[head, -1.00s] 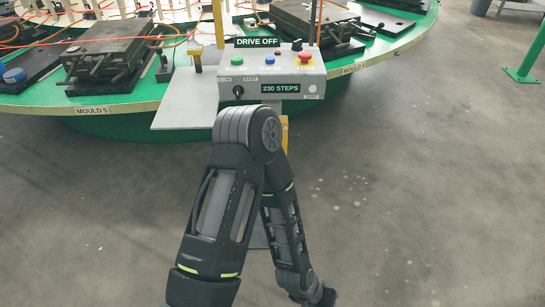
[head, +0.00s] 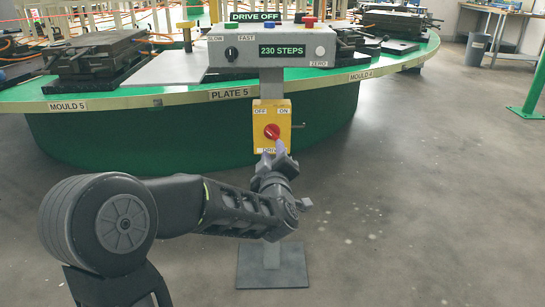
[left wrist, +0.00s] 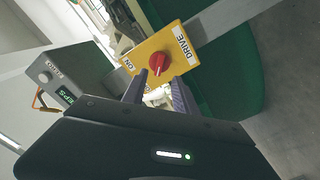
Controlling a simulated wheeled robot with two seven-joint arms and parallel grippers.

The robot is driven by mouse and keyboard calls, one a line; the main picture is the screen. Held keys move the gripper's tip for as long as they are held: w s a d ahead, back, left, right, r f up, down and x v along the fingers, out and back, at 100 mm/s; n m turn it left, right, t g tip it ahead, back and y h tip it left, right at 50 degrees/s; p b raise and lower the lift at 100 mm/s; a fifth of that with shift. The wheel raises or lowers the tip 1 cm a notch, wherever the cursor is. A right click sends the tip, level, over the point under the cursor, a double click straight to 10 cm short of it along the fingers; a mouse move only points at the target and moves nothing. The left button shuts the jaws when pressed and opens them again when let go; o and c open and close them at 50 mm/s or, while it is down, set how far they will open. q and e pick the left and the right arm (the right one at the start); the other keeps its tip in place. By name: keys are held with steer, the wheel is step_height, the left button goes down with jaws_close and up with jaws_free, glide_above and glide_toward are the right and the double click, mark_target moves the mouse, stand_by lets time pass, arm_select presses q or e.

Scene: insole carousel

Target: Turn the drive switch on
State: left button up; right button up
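The drive switch is a red knob (head: 272,131) on a yellow box (head: 259,142) below the control panel, between the OFF and ON labels. I cannot tell exactly which way the knob points. The display above the panel (head: 255,17) reads DRIVE OFF. My left gripper (head: 280,148) is just below the knob, pointing up toward the box. In the left wrist view its two fingers (left wrist: 158,88) are apart and empty, with the knob (left wrist: 160,62) just beyond their tips, not between them. My right gripper is in neither current view.
The control panel (head: 228,52) has buttons on top and a 230 STEPS readout. Its post stands on a dark floor plate (head: 255,268). The green carousel (head: 120,130) with moulds is behind. The floor at right is open.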

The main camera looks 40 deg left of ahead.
mark_target(272, 136)
arm_select(q)
steer(key=shift+r, duration=0.1)
steer(key=b+x, duration=0.1)
steer(key=x, duration=0.6)
steer(key=shift+b, duration=0.35)
steer(key=shift+w+a, duration=0.25)
steer(key=shift+w, duration=0.1)
steer(key=shift+c, duration=0.4)
jaws_close()
